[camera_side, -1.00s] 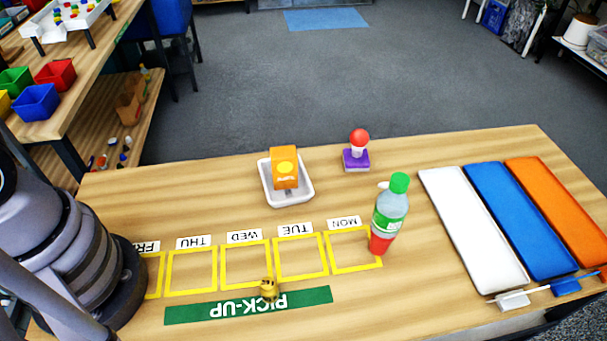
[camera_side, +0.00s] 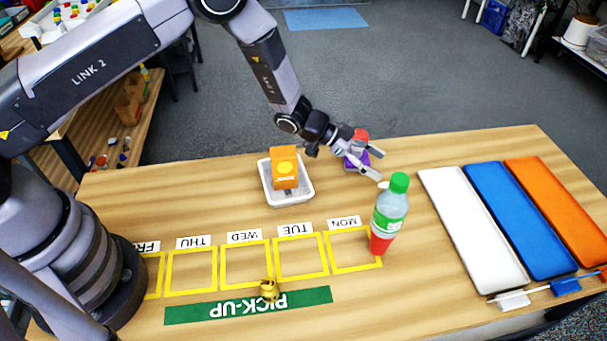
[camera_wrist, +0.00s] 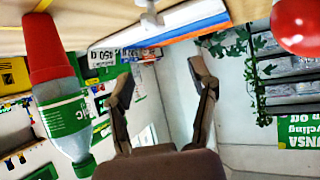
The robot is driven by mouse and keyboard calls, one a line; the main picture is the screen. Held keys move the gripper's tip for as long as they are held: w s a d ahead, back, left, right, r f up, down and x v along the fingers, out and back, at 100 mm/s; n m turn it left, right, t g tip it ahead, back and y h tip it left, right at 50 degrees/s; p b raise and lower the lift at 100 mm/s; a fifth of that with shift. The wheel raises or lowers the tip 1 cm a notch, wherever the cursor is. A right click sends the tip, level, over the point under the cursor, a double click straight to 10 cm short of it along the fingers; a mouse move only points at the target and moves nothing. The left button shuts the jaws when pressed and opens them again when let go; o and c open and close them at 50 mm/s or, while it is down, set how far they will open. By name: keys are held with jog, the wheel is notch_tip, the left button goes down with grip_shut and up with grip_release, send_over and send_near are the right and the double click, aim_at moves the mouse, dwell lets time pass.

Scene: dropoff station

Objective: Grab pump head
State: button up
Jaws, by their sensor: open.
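A small white piece, which looks like the pump head (camera_side: 383,185), lies on the table just behind the bottle in the side view, partly hidden. In the wrist view a small white part (camera_wrist: 148,14) shows at the top, beyond the fingers, apparently the same piece. My gripper (camera_side: 371,160) is open and empty, low over the table behind the bottle and beside the red-topped object. Its spread fingers (camera_wrist: 162,80) show in the wrist view with nothing between them.
A green-capped bottle (camera_side: 389,215) stands near the pump head. A red-knobbed object on a purple base (camera_side: 377,153) is partly hidden by my gripper. An orange box (camera_side: 284,167) sits in a white dish (camera_side: 301,198). White (camera_side: 470,225), blue and orange trays lie to the right.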

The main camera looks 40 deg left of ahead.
aim_at(380, 182)
notch_tip(380, 182, down, 4)
jog(key=shift+r, duration=0.1)
jog(key=x, duration=0.5)
jog(key=shift+f, duration=0.3)
jog(key=shift+a, duration=0.1)
jog(key=c, duration=0.9)
